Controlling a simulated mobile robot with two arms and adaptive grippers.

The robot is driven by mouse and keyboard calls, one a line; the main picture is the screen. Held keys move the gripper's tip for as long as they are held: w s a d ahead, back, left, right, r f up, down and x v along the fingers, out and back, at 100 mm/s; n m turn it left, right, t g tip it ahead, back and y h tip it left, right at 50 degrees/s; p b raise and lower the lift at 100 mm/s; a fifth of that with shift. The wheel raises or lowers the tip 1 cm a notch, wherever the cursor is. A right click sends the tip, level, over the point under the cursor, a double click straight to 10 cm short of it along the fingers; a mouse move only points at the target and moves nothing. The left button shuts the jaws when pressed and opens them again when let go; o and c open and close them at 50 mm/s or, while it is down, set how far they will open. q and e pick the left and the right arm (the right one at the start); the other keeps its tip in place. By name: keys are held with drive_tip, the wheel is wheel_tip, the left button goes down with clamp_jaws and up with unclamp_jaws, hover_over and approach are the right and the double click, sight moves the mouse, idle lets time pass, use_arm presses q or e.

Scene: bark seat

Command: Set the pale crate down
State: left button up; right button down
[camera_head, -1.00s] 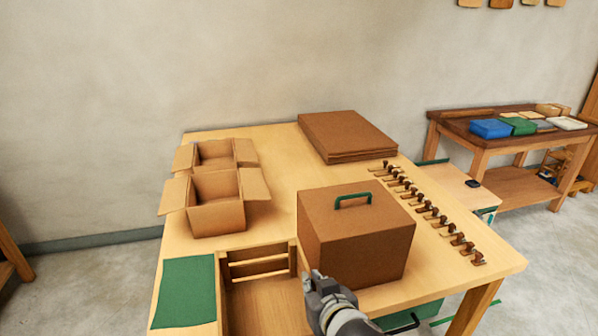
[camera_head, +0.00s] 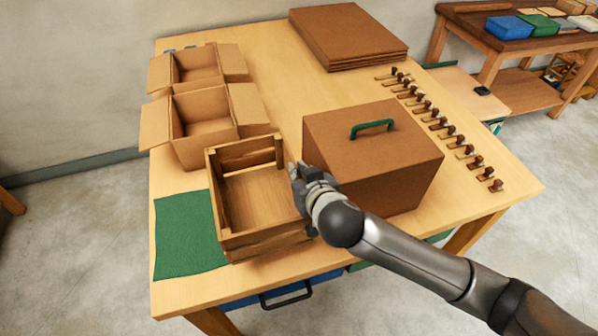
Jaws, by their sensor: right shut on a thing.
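The pale wooden crate (camera_head: 266,245) is open-topped, with slatted sides, and looks empty. It is upright at the table's front, just right of the green mat (camera_head: 184,240) and left of the brown box with a green handle (camera_head: 378,170). My right gripper (camera_head: 296,174) is shut on the crate's right side; my wrist hides part of that side. Whether the crate's base touches the table or hangs slightly above it, I cannot tell. My left gripper is not in view.
Two open cardboard boxes (camera_head: 205,125) stand behind the crate on the table (camera_head: 285,110). Brown flat panels (camera_head: 345,35) lie at the back. A row of small wooden-handled tools (camera_head: 435,122) runs along the right. A blue drawer or bin (camera_head: 250,298) shows below the front edge.

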wheel_tip(320, 180, down, 2)
drive_tip(key=shift+w+f, duration=0.1)
drive_tip(key=shift+f, duration=0.8)
wheel_tip(320, 180, down, 2)
drive_tip(key=shift+f+p, duration=0.1)
drive_tip(key=shift+p, duration=0.3)
drive_tip(key=shift+f, duration=0.65)
drive_tip(key=c, duration=1.6)
unclamp_jaws()
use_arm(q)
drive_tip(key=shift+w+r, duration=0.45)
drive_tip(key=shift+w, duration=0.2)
use_arm(e)
drive_tip(key=shift+o, duration=0.2)
